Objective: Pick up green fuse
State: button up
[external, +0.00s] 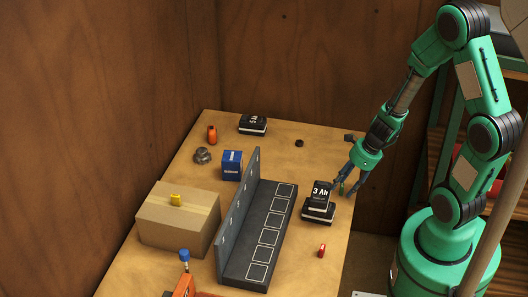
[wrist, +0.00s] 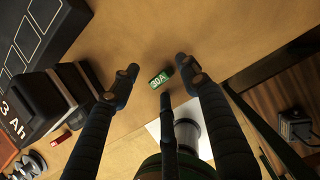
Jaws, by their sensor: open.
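The green fuse (wrist: 161,77), marked 30A, lies on the tan tabletop in the wrist view, between and slightly beyond my finger ends. My gripper (wrist: 157,68) has its fingers spread to the left and right of the fuse, with a third finger just below it. I see no finger closed on it. In the external view my gripper (external: 349,186) points down over the table's right edge, just behind the black 3 Ah battery stack. A small green patch (external: 341,188) by the fingers appears to be the fuse, largely hidden.
The 3 Ah battery stack (external: 318,209) stands close to my gripper; it also shows at left in the wrist view (wrist: 62,88). A red fuse (external: 321,250) lies nearer the front.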

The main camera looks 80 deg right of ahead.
jog(key=c, duration=0.9)
jog(key=shift+c, duration=0.5)
jog(key=shift+r, duration=0.2)
grip_shut()
notch_tip(320, 180, up, 10)
jog(key=p, duration=0.5)
jog(key=shift+f, duration=0.2)
